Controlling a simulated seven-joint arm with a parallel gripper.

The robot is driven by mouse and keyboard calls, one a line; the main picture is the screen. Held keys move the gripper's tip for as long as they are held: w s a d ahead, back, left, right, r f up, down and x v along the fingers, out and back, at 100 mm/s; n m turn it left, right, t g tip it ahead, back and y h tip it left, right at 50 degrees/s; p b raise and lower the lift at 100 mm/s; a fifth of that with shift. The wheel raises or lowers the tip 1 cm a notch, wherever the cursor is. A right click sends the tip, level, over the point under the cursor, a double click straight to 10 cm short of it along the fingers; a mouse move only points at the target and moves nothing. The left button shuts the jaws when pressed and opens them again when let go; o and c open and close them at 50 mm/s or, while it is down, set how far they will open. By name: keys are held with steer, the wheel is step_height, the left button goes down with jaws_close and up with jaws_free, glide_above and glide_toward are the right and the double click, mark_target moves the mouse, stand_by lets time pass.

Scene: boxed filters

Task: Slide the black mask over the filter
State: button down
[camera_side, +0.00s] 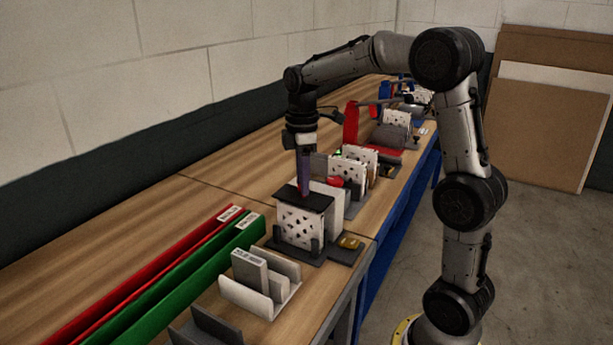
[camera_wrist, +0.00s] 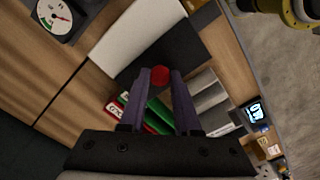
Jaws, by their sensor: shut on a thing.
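The black mask (camera_side: 305,199) is a dark flat piece at the top of a white filter (camera_side: 300,227) with black holes, which stands upright in a dark holder (camera_side: 292,249). My gripper (camera_side: 303,190) points down at the mask from above. In the wrist view my gripper (camera_wrist: 160,78) has its two purple fingers on either side of a red knob (camera_wrist: 160,73), shut on it. The dark mask (camera_wrist: 190,48) spreads behind the knob there. How far the mask sits down over the filter is hard to tell.
A plain white panel (camera_side: 331,199) stands close behind the filter. A grey box in a white stand (camera_side: 250,293) is in front. Green (camera_side: 185,280) and red (camera_side: 140,277) rails lie left. More filters and stations line the bench behind. Bare wood lies at left.

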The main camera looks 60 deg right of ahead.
steer(key=shift+a+r, duration=0.1)
steer(key=shift+a, duration=0.15)
steer(key=c, duration=0.6)
jaws_free()
step_height(320, 180, up, 14)
